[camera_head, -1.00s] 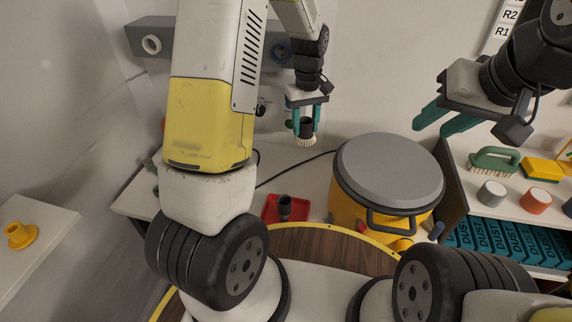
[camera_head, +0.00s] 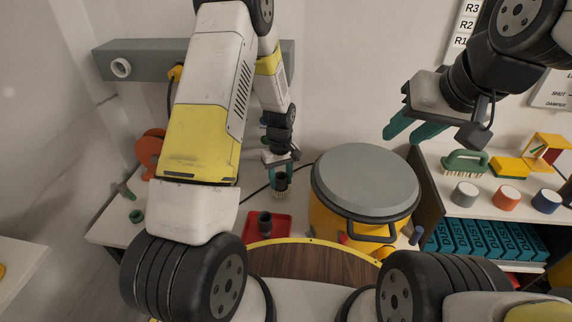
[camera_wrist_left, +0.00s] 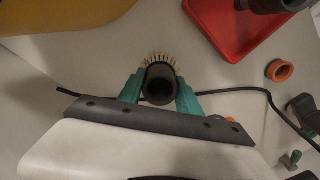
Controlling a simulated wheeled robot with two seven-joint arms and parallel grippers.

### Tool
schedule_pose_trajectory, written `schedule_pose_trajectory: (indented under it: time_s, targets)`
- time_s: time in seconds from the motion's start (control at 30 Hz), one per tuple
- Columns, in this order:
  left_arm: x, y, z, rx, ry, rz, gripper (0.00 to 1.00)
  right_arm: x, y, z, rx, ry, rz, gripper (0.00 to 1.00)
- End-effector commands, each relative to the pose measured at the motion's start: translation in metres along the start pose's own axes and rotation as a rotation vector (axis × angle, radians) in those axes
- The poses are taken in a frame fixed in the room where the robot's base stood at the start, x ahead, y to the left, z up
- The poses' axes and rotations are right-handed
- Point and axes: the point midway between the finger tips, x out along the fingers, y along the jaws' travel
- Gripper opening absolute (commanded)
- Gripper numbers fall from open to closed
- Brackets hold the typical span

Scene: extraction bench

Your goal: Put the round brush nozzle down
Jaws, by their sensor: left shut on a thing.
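The round brush nozzle (camera_head: 281,187) is a short black tube with a ring of pale bristles. My left gripper (camera_head: 281,174) is shut on it, above or at the bench near the wall. In the left wrist view the nozzle (camera_wrist_left: 159,85) sits between the two teal fingers, its open tube end facing the camera and bristles showing beyond. I cannot tell whether the bristles touch the bench. My right gripper (camera_head: 408,126) is in the air at the right with its teal fingers apart, holding nothing visible.
A red tray (camera_head: 280,229) with a dark nozzle (camera_head: 265,224) in it lies in front of the held nozzle. A yellow drum vacuum with a grey lid (camera_head: 366,178) stands close on the right. A black cable (camera_wrist_left: 233,90) runs along the white bench. An orange ring (camera_wrist_left: 280,71) lies near the tray.

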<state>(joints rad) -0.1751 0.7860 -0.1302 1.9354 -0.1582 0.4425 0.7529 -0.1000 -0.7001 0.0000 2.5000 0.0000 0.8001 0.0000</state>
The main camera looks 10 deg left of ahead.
Motion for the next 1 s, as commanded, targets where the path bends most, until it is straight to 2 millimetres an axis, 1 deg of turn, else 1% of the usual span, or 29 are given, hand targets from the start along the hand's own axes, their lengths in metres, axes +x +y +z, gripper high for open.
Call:
schedule_pose_trajectory:
  time_s: [0.03, 0.1, 0.43, 0.47, 0.5, 0.57, 0.87, 0.97, 1.0]
  targets:
    - [0.009, 0.000, 0.001, 0.000, -0.002, -0.001, 0.00, 0.000, 0.000, 0.000, 0.000, 0.000, 0.000, 0.36]
    - [0.014, 0.000, 0.000, -0.001, -0.001, 0.000, 0.00, 0.000, 0.000, 0.000, 0.000, 0.000, 0.000, 0.36]
    - [0.017, 0.000, 0.000, 0.000, 0.000, 0.000, 0.00, 0.000, 0.000, 0.000, 0.000, 0.000, 0.000, 0.36]
    - [0.017, 0.000, 0.000, 0.000, 0.000, 0.000, 0.43, 0.000, 0.000, 0.000, 0.000, 0.000, 0.000, 0.36]
    - [0.017, 0.000, 0.000, 0.000, 0.001, 0.001, 0.51, 0.000, 0.000, 0.000, 0.000, 0.000, 0.000, 0.36]
    - [0.017, 0.000, 0.000, 0.000, 0.000, 0.001, 0.63, 0.000, 0.000, 0.000, 0.000, 0.000, 0.000, 0.36]
    - [0.016, 0.000, 0.000, 0.000, 0.000, 0.000, 0.63, 0.000, 0.000, 0.000, 0.000, 0.000, 0.000, 0.36]
    - [0.011, 0.000, 0.000, -0.001, 0.001, 0.001, 0.63, 0.000, 0.000, 0.000, 0.000, 0.000, 0.000, 0.36]
    - [0.007, 0.000, -0.001, 0.000, 0.002, 0.001, 0.63, 0.000, 0.000, 0.000, 0.000, 0.000, 0.000, 0.36]
